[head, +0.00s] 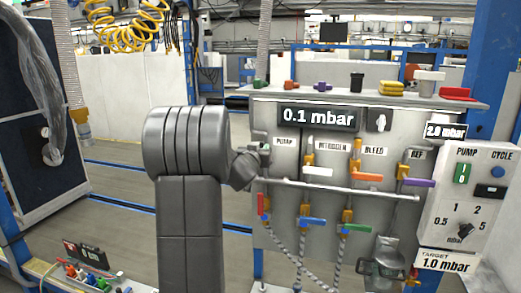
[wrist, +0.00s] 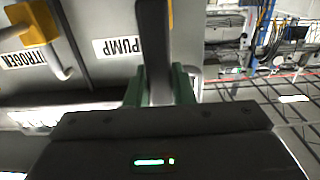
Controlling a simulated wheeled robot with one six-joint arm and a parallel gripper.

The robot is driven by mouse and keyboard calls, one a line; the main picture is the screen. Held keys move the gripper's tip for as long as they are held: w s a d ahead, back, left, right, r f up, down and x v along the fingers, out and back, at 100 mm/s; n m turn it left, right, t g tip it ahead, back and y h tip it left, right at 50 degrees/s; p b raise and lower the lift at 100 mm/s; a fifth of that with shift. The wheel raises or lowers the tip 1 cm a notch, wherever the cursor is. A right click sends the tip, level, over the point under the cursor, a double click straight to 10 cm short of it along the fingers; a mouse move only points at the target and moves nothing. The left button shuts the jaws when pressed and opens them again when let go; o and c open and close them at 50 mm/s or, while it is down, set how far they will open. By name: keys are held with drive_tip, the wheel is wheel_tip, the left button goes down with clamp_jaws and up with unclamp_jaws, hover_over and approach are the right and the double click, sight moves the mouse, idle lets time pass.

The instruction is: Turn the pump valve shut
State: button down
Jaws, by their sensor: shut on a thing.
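The panel (head: 390,130) carries a PUMP label (head: 285,142), which also shows in the wrist view (wrist: 127,46). In the wrist view a dark grey pump valve handle (wrist: 153,50) stands upright beside that label. The green fingertips of my gripper (wrist: 158,90) are on either side of the handle, shut on it. In the head view my gripper (head: 258,152) is at the panel's left edge, just left of the PUMP label. The pump valve itself is mostly hidden there by my gripper and arm.
A white nitrogen handle (head: 317,171), orange bleed handle (head: 366,177) and purple REF handle (head: 419,182) are to the right. A grey rail (head: 340,188) crosses below them. Red, blue and green handles (head: 357,227) sit lower. The display (head: 317,117) reads 0.1 mbar. A control box (head: 483,190) stands right.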

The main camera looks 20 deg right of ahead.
drive_tip(key=shift+d, duration=0.1)
drive_tip(key=s+d+f+m+b, duration=0.1)
drive_tip(key=m+b, duration=0.2)
drive_tip(key=m, duration=0.1)
drive_tip(key=s+d+f+m+b, duration=0.1)
drive_tip(key=d+m+b, duration=0.1)
drive_tip(key=m+b, duration=0.2)
drive_tip(key=s+d+f+m+b, duration=0.1)
drive_tip(key=f+m+b, duration=0.1)
drive_tip(key=m, duration=0.3)
drive_tip(key=shift+s+d+f+m+b, duration=0.1)
drive_tip(key=shift+s+d+m+b, duration=0.15)
drive_tip(key=shift+b, duration=0.6)
drive_tip(key=shift+f+m+b, duration=0.5)
drive_tip(key=shift+m+b, duration=0.25)
drive_tip(key=shift+m, duration=0.4)
drive_tip(key=shift+f+m+b, duration=0.45)
drive_tip(key=shift+m+b, duration=0.3)
drive_tip(key=shift+m, duration=0.35)
drive_tip(key=c, duration=1.2)
unclamp_jaws()
drive_tip(key=shift+c, duration=0.2)
drive_tip(key=shift+s, duration=0.15)
